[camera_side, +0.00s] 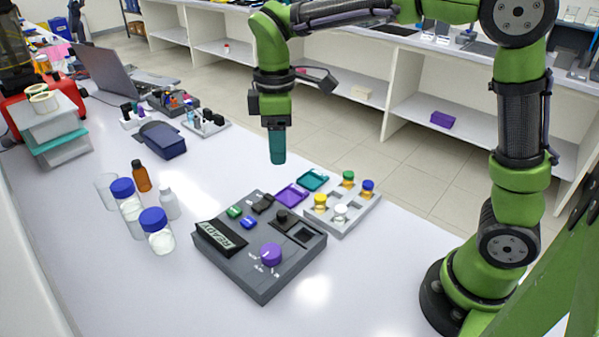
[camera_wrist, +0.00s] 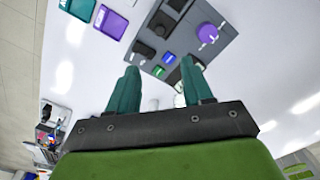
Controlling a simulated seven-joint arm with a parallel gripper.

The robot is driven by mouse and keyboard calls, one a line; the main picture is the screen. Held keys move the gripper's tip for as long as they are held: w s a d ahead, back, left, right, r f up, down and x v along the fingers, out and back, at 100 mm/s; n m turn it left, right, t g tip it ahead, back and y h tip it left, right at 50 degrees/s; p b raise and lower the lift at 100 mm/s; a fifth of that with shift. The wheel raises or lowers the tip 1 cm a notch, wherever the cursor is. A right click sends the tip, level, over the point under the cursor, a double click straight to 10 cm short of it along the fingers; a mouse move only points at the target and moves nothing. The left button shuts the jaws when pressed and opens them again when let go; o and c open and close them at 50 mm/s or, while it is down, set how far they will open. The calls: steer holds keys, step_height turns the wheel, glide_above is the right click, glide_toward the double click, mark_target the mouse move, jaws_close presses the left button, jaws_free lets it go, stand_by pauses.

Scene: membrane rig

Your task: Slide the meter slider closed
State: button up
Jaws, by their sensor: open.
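The dark grey control box (camera_side: 262,283) lies on the white table and shows at the top of the wrist view (camera_wrist: 190,28). On its far right part is a dark slot-like panel (camera_side: 300,234) with a black raised piece (camera_side: 283,216) at its end. This looks like the meter slider, though its exact position is hard to tell. The black piece also shows in the wrist view (camera_wrist: 163,25). My gripper (camera_side: 277,160) hangs above and behind the box, pointing down and touching nothing. In the wrist view its two teal fingers (camera_wrist: 160,75) are apart and empty.
The box carries a purple knob (camera_side: 271,254), green button (camera_side: 234,211), blue button (camera_side: 248,222) and tilted READY display (camera_side: 220,238). A grey vial rack (camera_side: 350,225) stands close on the right. Blue-capped bottles (camera_side: 158,238) stand left. The front table is clear.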

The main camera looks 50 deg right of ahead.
mark_target(281, 212)
step_height(281, 212, down, 17)
steer(key=shift+r, duration=0.15)
stand_by(0.5)
jaws_close()
